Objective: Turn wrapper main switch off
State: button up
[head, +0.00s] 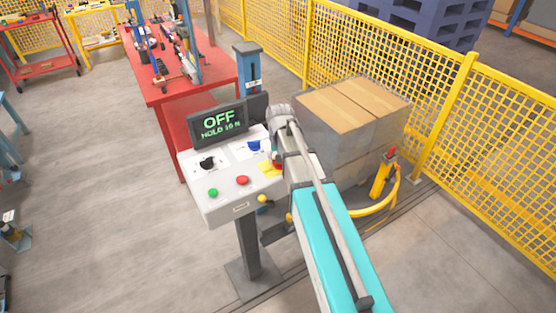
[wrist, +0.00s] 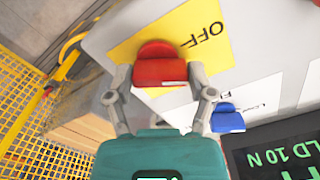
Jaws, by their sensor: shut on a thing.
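The wrapper's main switch is a red handle (wrist: 160,68) on a yellow plate (wrist: 203,18) marked OFF, in the wrist view. My gripper (wrist: 160,77) has one finger on each side of the handle and is shut on it. In the head view the yellow plate (head: 266,168) shows at the right of the sloped white control panel (head: 228,206), and my arm covers most of the switch. The dark display (head: 220,124) above the panel reads OFF and a HOLD line in green.
The panel also has a black knob (head: 207,163), a blue knob (head: 254,145), a green button (head: 213,192) and a red button (head: 242,180). Wrapped cartons (head: 352,105) stand behind my arm, before a yellow mesh fence (head: 375,60).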

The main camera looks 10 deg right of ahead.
jog(key=n, duration=0.5)
jog(key=shift+w+n, duration=0.1)
jog(key=shift+n, duration=0.3)
jog(key=o, duration=1.1)
jog(key=s+m, duration=0.3)
jog(key=s, duration=1.3)
jog(key=shift+m, duration=0.3)
